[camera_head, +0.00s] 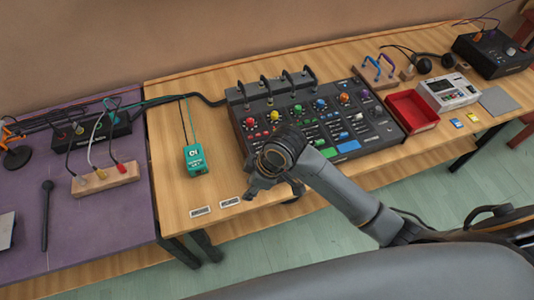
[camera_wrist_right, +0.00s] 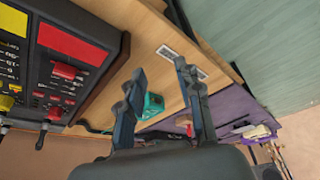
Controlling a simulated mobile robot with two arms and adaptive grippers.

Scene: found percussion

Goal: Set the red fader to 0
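The mixing console (camera_head: 392,128) is a dark panel with coloured knobs, faders and colour blocks on the wooden table. In the right wrist view its near corner shows at left, with a red block (camera_wrist_right: 70,40) and a red fader cap (camera_wrist_right: 68,72) beside a printed scale. The cap's exact scale position is hard to read. In the head view my right arm covers the console's front left corner, and I cannot make out the red fader there. My right gripper (camera_wrist_right: 160,70) is open and empty, beside the console and apart from the red fader. My left gripper is out of view.
A teal pedal (camera_head: 195,159) sits left of the console, with two small labels (camera_head: 201,211) at the table's front edge. A red tray (camera_head: 412,111) and a grey-white device (camera_head: 447,90) stand right of the console. A purple table (camera_head: 90,225) adjoins at left.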

